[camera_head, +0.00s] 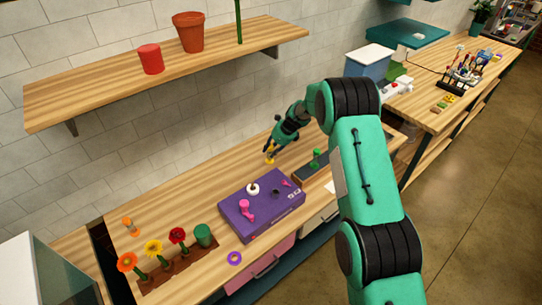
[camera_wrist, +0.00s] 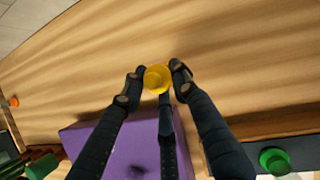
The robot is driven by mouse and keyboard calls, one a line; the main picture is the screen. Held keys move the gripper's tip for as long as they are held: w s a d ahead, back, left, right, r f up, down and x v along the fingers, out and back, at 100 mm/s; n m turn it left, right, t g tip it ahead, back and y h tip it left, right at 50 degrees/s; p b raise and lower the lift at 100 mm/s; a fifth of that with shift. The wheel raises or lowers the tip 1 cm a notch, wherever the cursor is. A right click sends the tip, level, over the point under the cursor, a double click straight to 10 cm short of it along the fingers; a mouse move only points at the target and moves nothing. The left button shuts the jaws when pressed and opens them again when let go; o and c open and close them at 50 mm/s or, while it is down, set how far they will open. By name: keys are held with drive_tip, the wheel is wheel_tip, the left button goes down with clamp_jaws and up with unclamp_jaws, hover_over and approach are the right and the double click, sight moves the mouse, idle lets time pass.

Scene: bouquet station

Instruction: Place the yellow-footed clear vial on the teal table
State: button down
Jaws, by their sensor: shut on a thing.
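My gripper (camera_head: 270,149) is over the far part of the wooden counter, behind the purple box. In the wrist view my gripper (camera_wrist: 156,72) has its fingers closed around a small yellow round piece (camera_wrist: 157,79), which looks like the foot of the vial. The yellow also shows small at the fingertips in the head view (camera_head: 271,159). The clear part cannot be made out. I cannot tell whether the vial touches the counter. A teal flat top (camera_head: 407,33), which may be the teal table, is at the upper right of the head view.
The purple box (camera_head: 236,213) bears a white piece and pink pieces. A dark tray (camera_head: 311,167) with a green piece lies right of my gripper. Flowers (camera_head: 153,248) stand front left. A blue-white bin (camera_head: 368,63) stands before the teal top. A shelf (camera_head: 110,84) overhangs the counter.

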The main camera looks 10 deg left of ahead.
sight(271, 161)
drive_tip(key=shift+f, duration=1.7)
drive_tip(key=shift+f, duration=0.15)
drive_tip(key=c, duration=1.4)
unclamp_jaws()
drive_tip(key=shift+o, duration=0.2)
drive_tip(key=shift+r, duration=0.2)
drive_tip(key=b+v, duration=0.1)
drive_tip(key=v, duration=1.1)
